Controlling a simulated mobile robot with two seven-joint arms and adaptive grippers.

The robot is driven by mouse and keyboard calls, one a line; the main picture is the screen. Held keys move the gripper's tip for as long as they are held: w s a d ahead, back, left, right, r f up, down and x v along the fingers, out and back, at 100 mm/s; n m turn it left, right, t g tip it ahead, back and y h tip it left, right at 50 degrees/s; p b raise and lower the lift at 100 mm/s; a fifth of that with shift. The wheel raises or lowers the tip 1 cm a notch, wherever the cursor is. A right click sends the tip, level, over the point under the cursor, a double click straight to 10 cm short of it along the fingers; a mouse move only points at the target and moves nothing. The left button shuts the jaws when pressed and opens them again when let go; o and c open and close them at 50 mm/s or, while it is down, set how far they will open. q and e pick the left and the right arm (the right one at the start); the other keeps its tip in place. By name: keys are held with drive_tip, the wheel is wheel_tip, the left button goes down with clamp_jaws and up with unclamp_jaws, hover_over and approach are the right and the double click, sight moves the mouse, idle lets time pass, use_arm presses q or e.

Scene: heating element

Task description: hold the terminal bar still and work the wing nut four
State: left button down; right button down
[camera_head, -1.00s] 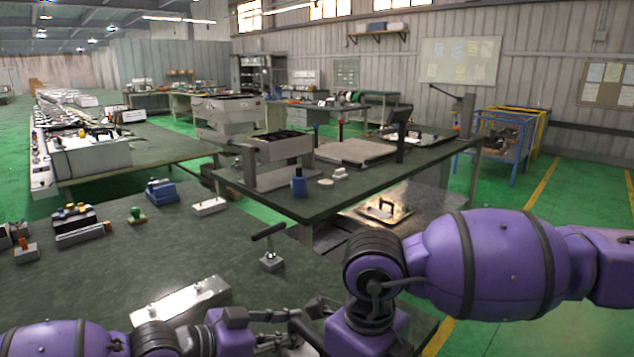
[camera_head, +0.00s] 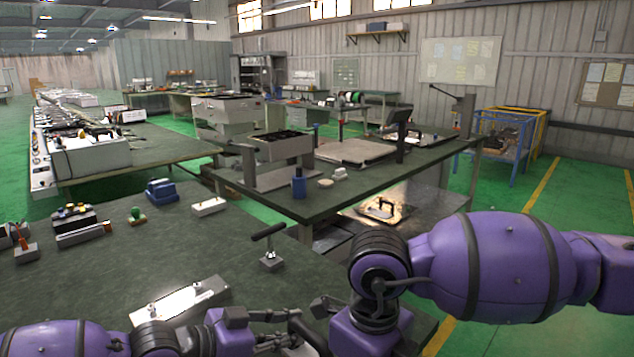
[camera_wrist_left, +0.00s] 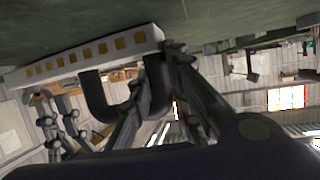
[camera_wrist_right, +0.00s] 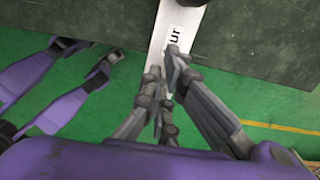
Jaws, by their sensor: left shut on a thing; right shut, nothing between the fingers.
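The pale terminal bar with gold squares along its side shows in the left wrist view (camera_wrist_left: 95,53). A pale bar with small raised studs lies on the near table in the head view (camera_head: 180,302). My left gripper (camera_head: 285,330) is shut on the terminal bar by a dark U-shaped piece (camera_wrist_left: 97,100); the exact contact is unclear. My right gripper (camera_wrist_right: 166,95) is shut and empty at the near end of a pale bar (camera_wrist_right: 163,25) whose label partly reads "ur". Whether its fingertips touch the bar is unclear. I cannot make out the wing nut.
A small block with a dark T-handle (camera_head: 270,250) stands beyond my grippers. A white block (camera_head: 209,207), a blue object (camera_head: 161,190) and a green-knobbed part (camera_head: 136,215) lie farther back. The middle of the green-topped table (camera_head: 110,265) is clear.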

drive_tip(key=shift+w+d, duration=0.25)
drive_tip(key=shift+w, duration=0.1)
drive_tip(key=shift+w+d, duration=0.15)
drive_tip(key=shift+w+d, duration=0.15)
drive_tip(key=shift+d, duration=0.2)
drive_tip(key=shift+w+a, duration=0.1)
drive_tip(key=shift+w, duration=0.05)
idle(0.3)
drive_tip(key=shift+w+a, duration=0.1)
drive_tip(key=shift+w, duration=0.2)
wheel_tip(320, 180, up, 6)
idle(0.4)
drive_tip(key=shift+a+f+m, duration=0.25)
drive_tip(key=shift+f+m, duration=1.25)
drive_tip(key=shift+f, duration=0.05)
drive_tip(key=shift+a+f+m, duration=0.2)
drive_tip(key=shift+f+m, duration=1.3)
